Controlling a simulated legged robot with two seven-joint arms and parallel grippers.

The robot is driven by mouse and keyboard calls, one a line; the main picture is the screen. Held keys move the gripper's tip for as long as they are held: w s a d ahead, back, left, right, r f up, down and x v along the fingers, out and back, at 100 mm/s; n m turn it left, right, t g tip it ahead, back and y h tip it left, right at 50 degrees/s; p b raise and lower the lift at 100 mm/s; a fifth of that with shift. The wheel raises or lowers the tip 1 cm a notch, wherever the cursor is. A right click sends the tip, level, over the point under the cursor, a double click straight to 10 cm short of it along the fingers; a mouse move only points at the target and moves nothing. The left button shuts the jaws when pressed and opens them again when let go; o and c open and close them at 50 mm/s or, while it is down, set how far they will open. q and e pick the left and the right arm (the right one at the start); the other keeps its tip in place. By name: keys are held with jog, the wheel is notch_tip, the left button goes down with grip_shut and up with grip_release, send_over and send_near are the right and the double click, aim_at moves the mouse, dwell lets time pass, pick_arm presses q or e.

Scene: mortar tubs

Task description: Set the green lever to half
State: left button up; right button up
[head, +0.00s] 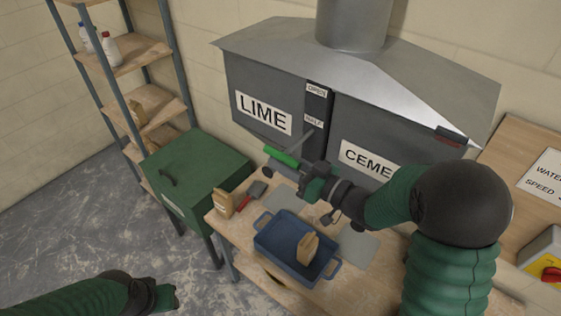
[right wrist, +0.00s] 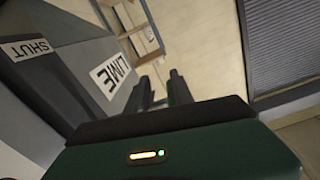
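The green lever (head: 281,156) stands out from the front of the grey hopper, below the OPEN and HALF labels (head: 314,120). My right gripper (head: 294,170) is close beside the green handle, partly overlapping it. I cannot tell whether they touch. In the right wrist view its two fingers (right wrist: 162,90) stand apart, with no clear object between them. The SHUT label (right wrist: 38,47) shows in the right wrist view but is hidden in the head view. My left gripper (head: 165,296) is low at the left, away from the hopper; its fingers are unclear.
A bench under the hopper holds a blue tub (head: 270,239) with a paper bag (head: 308,248) in it. Another bag (head: 223,203) and a red-handled tool (head: 250,195) lie beside it. A green bin (head: 195,165) and a shelf rack (head: 130,55) stand left. The floor at left is clear.

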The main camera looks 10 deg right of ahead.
jog(key=shift+o, duration=1)
jog(key=shift+d+f, duration=0.1)
jog(key=shift+d, duration=0.05)
jog(key=b+v, duration=0.6)
jog(key=v, duration=1.1)
jog(key=w+d+f+m+g+h+b, duration=0.25)
jog(key=f+h+b, duration=0.3)
jog(key=f, duration=0.65)
jog(key=w+d+f+m+g+h+b, duration=0.15)
jog(key=w+f+h+b, duration=0.35)
jog(key=f, duration=0.6)
pick_arm(q)
jog(key=s+f+b+x, duration=0.1)
jog(key=s+x, duration=0.3)
jog(key=x, duration=1.4)
jog(key=shift+f+b, duration=0.4)
jog(key=shift+b, duration=0.5)
pick_arm(e)
jog(key=s+a+f+g, duration=0.3)
jog(key=s+a+f, duration=0.1)
jog(key=s+f, duration=0.2)
jog(key=s+a+f+m+g, duration=0.1)
jog(key=s+a+f+g, duration=0.3)
jog(key=s+f, duration=0.3)
jog(key=s+a, duration=0.1)
jog(key=s, duration=0.1)
jog(key=shift+s+g, duration=0.3)
